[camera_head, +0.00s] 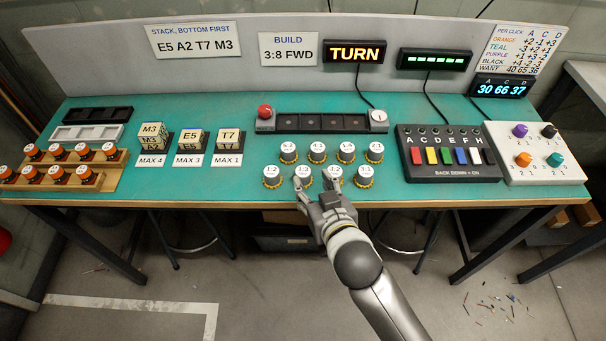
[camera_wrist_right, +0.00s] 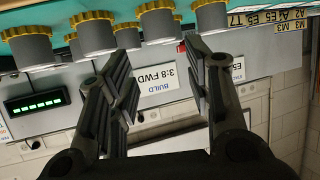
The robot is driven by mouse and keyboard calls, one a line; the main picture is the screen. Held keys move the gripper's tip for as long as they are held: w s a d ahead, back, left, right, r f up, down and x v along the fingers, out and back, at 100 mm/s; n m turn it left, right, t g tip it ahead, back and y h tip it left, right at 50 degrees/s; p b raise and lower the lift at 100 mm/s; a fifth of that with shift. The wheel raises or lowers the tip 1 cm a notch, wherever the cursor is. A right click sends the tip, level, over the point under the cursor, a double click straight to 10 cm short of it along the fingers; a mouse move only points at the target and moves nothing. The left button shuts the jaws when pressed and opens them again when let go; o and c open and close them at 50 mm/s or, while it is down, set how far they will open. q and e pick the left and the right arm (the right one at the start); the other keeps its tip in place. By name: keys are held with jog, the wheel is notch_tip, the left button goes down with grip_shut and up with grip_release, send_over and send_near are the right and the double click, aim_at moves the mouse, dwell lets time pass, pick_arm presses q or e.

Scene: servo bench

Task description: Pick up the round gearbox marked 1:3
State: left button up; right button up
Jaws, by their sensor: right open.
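Several round grey gearboxes with white tops and yellow toothed bases stand in two rows at the front of the teal bench. The one that appears marked 1:3 (camera_head: 304,171) is in the front row, second from the left; its lower part is partly covered by a finger. My right gripper (camera_head: 322,196) is open and empty at the front edge, just in front of that gearbox and its right neighbour (camera_head: 334,171). In the wrist view, upside down, the open fingers (camera_wrist_right: 158,85) show below gearboxes (camera_wrist_right: 158,22) whose marks are hidden. My left gripper is out of view.
Behind the gearboxes is a black rack (camera_head: 330,123) with a red knob. A black switch box (camera_head: 450,165) and a white knob panel (camera_head: 537,160) stand to the right. Stacked blocks (camera_head: 190,140) and a wooden rack (camera_head: 105,178) stand to the left. Bench surface beside the gearboxes is clear.

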aim_at(303, 172)
jog(key=shift+f+p+x, duration=0.15)
jog(key=shift+p+x, duration=0.15)
jog(key=shift+x, duration=1.85)
jog(key=shift+f+p+x, duration=0.2)
jog(key=shift+p+x, duration=0.05)
jog(key=shift+x, duration=1.9)
jog(key=shift+s, duration=0.2)
jog(key=c, duration=0.9)
jog(key=shift+o, duration=0.2)
jog(key=shift+r, duration=0.1)
